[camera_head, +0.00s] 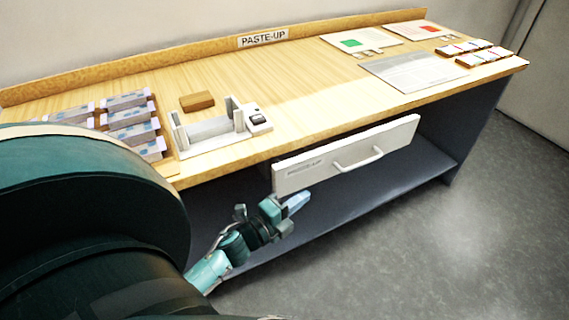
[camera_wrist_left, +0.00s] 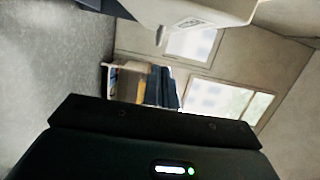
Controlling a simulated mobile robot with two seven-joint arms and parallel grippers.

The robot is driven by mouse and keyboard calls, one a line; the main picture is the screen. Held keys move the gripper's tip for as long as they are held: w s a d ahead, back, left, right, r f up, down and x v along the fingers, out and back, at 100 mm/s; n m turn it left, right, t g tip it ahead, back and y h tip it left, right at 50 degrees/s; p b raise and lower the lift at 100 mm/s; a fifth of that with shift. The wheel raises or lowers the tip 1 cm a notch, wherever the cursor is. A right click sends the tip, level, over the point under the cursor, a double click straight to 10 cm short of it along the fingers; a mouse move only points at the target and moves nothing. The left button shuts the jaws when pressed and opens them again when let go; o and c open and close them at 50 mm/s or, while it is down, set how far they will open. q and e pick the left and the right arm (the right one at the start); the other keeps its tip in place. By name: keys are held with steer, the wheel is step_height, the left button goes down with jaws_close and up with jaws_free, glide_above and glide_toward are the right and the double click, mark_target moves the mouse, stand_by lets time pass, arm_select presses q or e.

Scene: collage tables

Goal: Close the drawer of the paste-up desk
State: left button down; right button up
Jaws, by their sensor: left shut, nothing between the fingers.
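The paste-up desk (camera_head: 290,80) has a wooden top and dark sides. My left gripper (camera_head: 298,202) is shut and empty, just below and in front of the drawer's left part. I cannot tell whether it touches the drawer. In the left wrist view a pale panel (camera_wrist_left: 195,10), probably the drawer front, crosses the top. My right gripper is not in view.
On the desk top are stacked bundles (camera_head: 130,118) at left, a grey jig (camera_head: 210,130), a brown block (camera_head: 197,101), and sheets (camera_head: 405,73) at right. A lower shelf (camera_head: 400,170) lies under the drawer. The floor (camera_head: 440,240) in front is clear.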

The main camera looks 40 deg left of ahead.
mark_target(288, 180)
arm_select(q)
steer(key=w+a, duration=0.1)
steer(key=w, duration=0.1)
steer(key=w+a, duration=0.1)
steer(key=w, duration=0.1)
steer(key=shift+a, duration=0.2)
steer(key=shift+w+a, duration=0.25)
steer(key=shift+a, duration=0.2)
steer(key=shift+w+a, duration=0.25)
steer(key=shift+a, duration=0.4)
steer(key=shift+w+a, duration=0.25)
steer(key=shift+a, duration=0.35)
